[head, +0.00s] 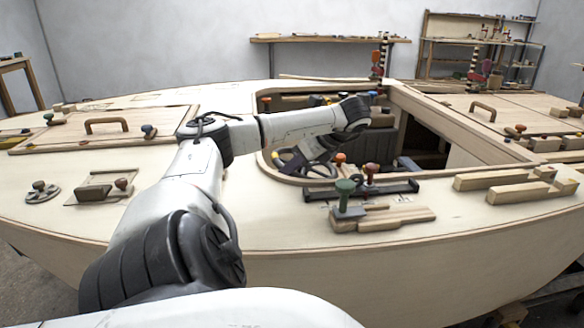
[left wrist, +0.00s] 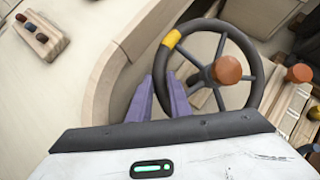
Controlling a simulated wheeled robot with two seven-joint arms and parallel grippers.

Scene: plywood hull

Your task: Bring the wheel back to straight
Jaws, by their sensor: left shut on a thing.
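The steering wheel is a dark ring with grey spokes, and its rim (left wrist: 256,57) fills the upper middle of the left wrist view. A yellow band (left wrist: 172,39) marks the rim at its upper left. An orange-brown round knob (left wrist: 228,70) shows over the hub area. My left gripper (left wrist: 161,88), with purple fingers, is shut on the left part of the rim, below the yellow band. In the head view the wheel (head: 291,168) sits in the cockpit opening, partly hidden by my left wrist. My right gripper is in neither view.
Knobbed levers, one green (head: 345,188), stand on the deck close to the right of the wheel. A pale curved coaming (left wrist: 125,45) borders the wheel on the left. A hatch with a handle (head: 106,126) lies on the left deck. Wooden blocks (head: 505,178) lie at right.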

